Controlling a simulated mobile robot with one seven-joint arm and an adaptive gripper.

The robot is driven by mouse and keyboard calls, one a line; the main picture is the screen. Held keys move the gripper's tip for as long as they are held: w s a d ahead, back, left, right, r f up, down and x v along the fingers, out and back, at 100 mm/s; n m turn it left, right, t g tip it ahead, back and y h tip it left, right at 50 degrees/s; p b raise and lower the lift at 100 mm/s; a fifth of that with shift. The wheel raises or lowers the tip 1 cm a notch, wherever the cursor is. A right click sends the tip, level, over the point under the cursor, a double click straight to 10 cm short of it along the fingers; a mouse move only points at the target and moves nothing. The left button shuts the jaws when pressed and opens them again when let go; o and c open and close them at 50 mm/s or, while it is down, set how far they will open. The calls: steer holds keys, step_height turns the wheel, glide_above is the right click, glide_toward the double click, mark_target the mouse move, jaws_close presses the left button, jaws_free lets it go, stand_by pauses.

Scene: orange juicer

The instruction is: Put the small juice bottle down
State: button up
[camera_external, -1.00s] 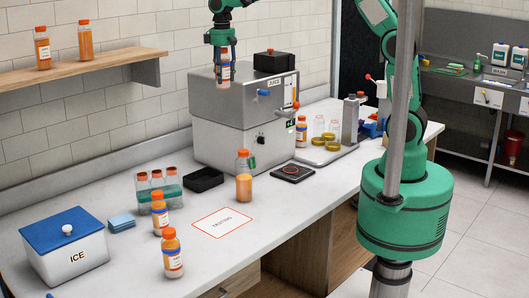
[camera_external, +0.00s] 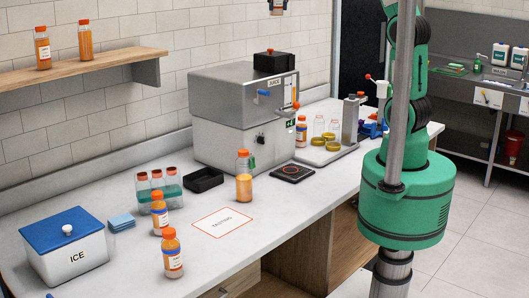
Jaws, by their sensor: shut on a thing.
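My gripper (camera_external: 277,4) is at the top edge of the view, and most of it is cut off. Its dark fingertips are shut on the small juice bottle (camera_external: 277,10), of which only the lower part shows. The bottle is in the air, above and a little right of the juicer (camera_external: 240,125) in the picture. The bottle's cap and most of its label are hidden or out of view.
On the counter stand two labelled juice bottles (camera_external: 172,254), a taller bottle (camera_external: 244,185), a tube rack (camera_external: 160,208), a black tray (camera_external: 204,180), an ice box (camera_external: 68,248) and a scale (camera_external: 292,173). The marked paper (camera_external: 222,223) is bare. A shelf (camera_external: 80,72) holds two bottles.

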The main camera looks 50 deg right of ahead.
steer(key=s+d+m, duration=0.1)
steer(key=s+d, duration=0.1)
steer(key=d, duration=0.3)
steer(key=s+d+f+m+b, duration=0.1)
steer(key=s+d+f+m, duration=0.2)
steer(key=f, duration=0.4)
steer(key=s+d+f+m, duration=0.1)
steer(key=s+d+f, duration=0.1)
steer(key=d+f, duration=0.4)
steer(key=s+d+f+m+b, duration=0.1)
steer(key=s+d+f+m, duration=0.15)
steer(key=f, duration=0.55)
steer(key=s+f+m+b, duration=0.1)
steer(key=s+f, duration=0.3)
steer(key=f, duration=1)
steer(key=s+d+f+m+b, duration=0.1)
steer(key=s+f+m+b, duration=0.1)
steer(key=f, duration=1.2)
steer(key=s+d+f+m+b, duration=0.1)
steer(key=s+f, duration=0.5)
steer(key=f, duration=0.8)
steer(key=shift+m+b, duration=0.55)
steer(key=shift+b, duration=0.55)
steer(key=shift+w+d, duration=0.1)
steer(key=shift+w, duration=0.05)
